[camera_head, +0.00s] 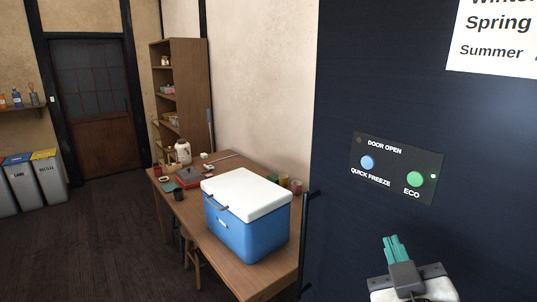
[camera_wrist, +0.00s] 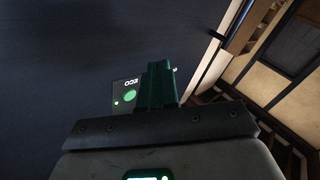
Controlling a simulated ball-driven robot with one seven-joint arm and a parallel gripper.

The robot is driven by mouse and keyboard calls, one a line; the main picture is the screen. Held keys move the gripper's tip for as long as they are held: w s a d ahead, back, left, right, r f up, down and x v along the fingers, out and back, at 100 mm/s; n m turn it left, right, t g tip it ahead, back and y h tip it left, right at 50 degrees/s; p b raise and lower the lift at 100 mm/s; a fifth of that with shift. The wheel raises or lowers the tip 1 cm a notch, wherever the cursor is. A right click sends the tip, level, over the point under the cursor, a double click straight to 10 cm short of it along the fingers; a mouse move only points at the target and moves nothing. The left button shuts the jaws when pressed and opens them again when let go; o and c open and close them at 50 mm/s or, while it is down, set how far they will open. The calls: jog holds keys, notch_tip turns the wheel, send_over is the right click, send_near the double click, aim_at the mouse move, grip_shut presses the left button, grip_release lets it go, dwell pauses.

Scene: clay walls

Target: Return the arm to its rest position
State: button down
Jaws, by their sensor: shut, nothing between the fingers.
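My gripper (camera_head: 397,249) shows at the lower right of the head view, pointing up, with its green fingers together and nothing between them. It is in front of the dark blue cabinet front, below the control panel (camera_head: 397,167). The panel has a blue QUICK FREEZE button (camera_head: 367,162) and a green ECO button (camera_head: 415,179) with a lit light beside it. In the wrist view my gripper (camera_wrist: 158,68) is closed, and the green ECO button (camera_wrist: 130,96) shows just left of the fingers. I cannot tell whether the fingers touch the cabinet.
The dark cabinet (camera_head: 400,90) fills the right side, with a vertical handle (camera_head: 305,235) at its left edge. A wooden table (camera_head: 190,215) carries a blue cooler (camera_head: 248,228) with a white lid. A shelf (camera_head: 190,85), bins (camera_head: 48,178) and a door (camera_head: 95,110) stand behind. Floor at left is open.

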jog(key=s+d+f+m+g, duration=0.1)
jog(key=s+d+f+g, duration=0.15)
jog(key=f, duration=0.55)
jog(key=s+d+f+g+y, duration=0.1)
jog(key=s+d+f+g, duration=0.15)
jog(key=f, duration=0.45)
jog(key=s+d+f+m+g, duration=0.1)
jog(key=s+f+g, duration=0.2)
jog(key=f, duration=0.5)
jog(key=s+f+m+g+y, duration=0.1)
jog(key=s+f+g+y, duration=0.1)
jog(key=s+f+g, duration=0.6)
jog(key=s+f, duration=0.6)
jog(key=s, duration=0.4)
jog(key=shift+s+d+f+y, duration=0.3)
jog(key=shift+d+f, duration=0.05)
jog(key=shift+d, duration=0.05)
